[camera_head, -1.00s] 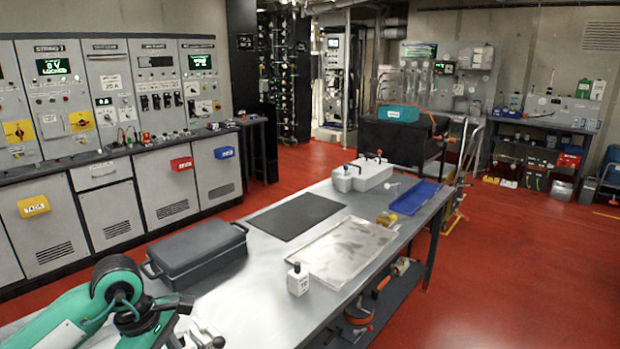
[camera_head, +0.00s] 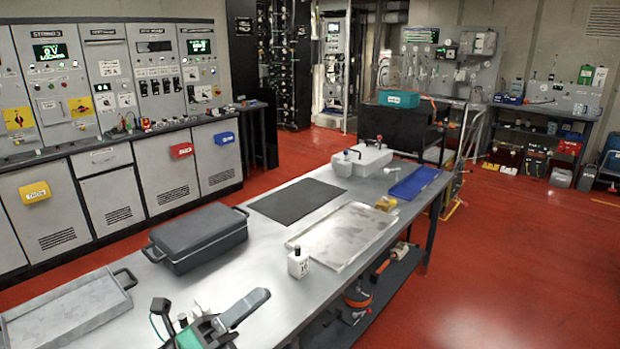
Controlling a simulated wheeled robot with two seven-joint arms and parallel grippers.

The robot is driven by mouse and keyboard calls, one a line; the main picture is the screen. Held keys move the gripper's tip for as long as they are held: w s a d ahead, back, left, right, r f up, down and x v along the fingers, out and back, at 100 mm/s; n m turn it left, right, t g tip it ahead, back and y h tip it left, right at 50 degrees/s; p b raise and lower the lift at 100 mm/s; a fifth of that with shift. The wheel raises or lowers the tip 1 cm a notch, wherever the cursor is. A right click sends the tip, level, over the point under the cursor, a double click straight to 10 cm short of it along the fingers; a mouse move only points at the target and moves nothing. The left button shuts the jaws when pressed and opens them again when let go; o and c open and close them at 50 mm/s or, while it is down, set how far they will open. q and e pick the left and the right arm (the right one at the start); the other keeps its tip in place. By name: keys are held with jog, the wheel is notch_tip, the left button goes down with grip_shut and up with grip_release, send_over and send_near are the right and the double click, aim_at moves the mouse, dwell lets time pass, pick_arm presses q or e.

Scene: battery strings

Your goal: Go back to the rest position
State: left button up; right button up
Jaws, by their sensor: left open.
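My left gripper (camera_head: 204,314) shows at the bottom of the head view, over the near end of the steel workbench (camera_head: 275,274). Its dark fingers are apart, with nothing seen between them. Most of its arm is out of the frame. It is near a grey open tray (camera_head: 66,312) on its left and a closed dark grey case (camera_head: 198,236) beyond it. I cannot tell its exact height over the bench. My right gripper is not in view.
On the bench are a small white bottle (camera_head: 298,263), a metal tray (camera_head: 343,236), a black mat (camera_head: 296,200), a white unit (camera_head: 362,160), a yellow item (camera_head: 386,203) and a blue tray (camera_head: 414,183). Control cabinets (camera_head: 105,200) line the left. Red floor is open at right.

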pick_arm(q)
jog(key=w+a+f+n+t+y, duration=0.25)
jog(key=a+n+t+y, duration=0.25)
jog(key=n+y, duration=0.45)
jog(key=w+a+f+n+t+y, duration=0.1)
jog(key=a+f+n+t+y, duration=0.4)
jog(key=n, duration=0.7)
jog(key=s+a+f+n+g+y, duration=0.2)
jog(key=f+n+g+y, duration=0.1)
jog(key=f+n, duration=0.15)
jog(key=s+a+f+n+g+y, duration=0.2)
jog(key=a+f+n+g+y, duration=0.1)
jog(key=f, duration=0.3)
jog(key=s+d+f+n+g, duration=0.1)
jog(key=s+f+n+g, duration=0.5)
jog(key=s+f+g, duration=0.95)
jog(key=s+f+t, duration=0.1)
jog(key=s+f, duration=0.1)
jog(key=f, duration=1.3)
jog(key=s+f+t, duration=0.1)
jog(key=s+f, duration=0.1)
jog(key=f, duration=1.3)
jog(key=s+a+f+g, duration=0.1)
jog(key=s+a+f, duration=0.2)
jog(key=s+f, duration=1.7)
jog(key=shift+a+f, duration=0.2)
jog(key=shift+f, duration=0.2)
